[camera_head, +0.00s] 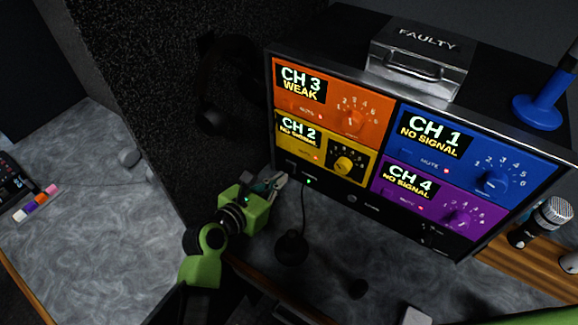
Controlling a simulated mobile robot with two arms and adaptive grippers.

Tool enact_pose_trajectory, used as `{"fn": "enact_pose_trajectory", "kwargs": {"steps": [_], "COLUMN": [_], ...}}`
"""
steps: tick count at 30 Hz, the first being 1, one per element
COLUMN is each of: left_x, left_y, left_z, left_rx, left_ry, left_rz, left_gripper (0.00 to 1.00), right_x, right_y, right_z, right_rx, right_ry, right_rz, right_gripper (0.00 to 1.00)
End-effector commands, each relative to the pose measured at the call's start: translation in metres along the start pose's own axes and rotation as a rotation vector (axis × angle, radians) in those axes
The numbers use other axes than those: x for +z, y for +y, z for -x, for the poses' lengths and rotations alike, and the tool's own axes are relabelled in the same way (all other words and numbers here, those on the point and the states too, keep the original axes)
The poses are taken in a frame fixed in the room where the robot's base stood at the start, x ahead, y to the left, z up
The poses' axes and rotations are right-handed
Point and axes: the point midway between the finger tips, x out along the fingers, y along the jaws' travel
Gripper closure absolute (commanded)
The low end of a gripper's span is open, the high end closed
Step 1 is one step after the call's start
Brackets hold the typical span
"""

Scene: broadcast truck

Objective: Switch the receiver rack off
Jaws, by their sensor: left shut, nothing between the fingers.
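The receiver rack (375,190) is a black case with four coloured panels: orange CH 3 reading WEAK, and yellow CH 2, blue CH 1 and purple CH 4 reading NO SIGNAL. Its displays are lit. A small green light (308,181) glows on its lower black strip, at the left end. Small dark details beside it are too small to tell. My left gripper (279,181) is shut and empty, at the rack's lower left corner, close to that strip. I cannot tell whether it touches. My right gripper is not in view.
A metal box labelled FAULTY (415,68) and a blue stand (541,103) are on top of the rack. A black round-based stand (291,248) is below my left gripper. A microphone (543,222) is at right. The grey counter at left (95,220) is mostly clear.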

Motion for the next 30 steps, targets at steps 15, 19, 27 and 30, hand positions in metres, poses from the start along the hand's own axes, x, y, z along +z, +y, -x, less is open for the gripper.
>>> {"fn": "enact_pose_trajectory", "kwargs": {"steps": [15,19,27,30], "left_x": [0.001,0.001,0.001,0.000], "left_y": [0.000,0.000,0.000,0.000], "left_z": [-0.008,-0.010,-0.014,-0.015], "left_rx": [0.001,0.000,0.001,0.001], "left_ry": [-0.001,-0.001,-0.001,-0.001], "left_rz": [-0.001,-0.001,0.000,0.000], "left_gripper": [1.00,1.00,1.00,1.00], "right_x": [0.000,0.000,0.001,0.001], "right_y": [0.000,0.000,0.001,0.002], "right_z": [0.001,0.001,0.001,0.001], "right_rx": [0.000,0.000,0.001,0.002], "right_ry": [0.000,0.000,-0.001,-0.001], "right_rz": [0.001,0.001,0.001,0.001], "right_gripper": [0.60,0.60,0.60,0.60]}}
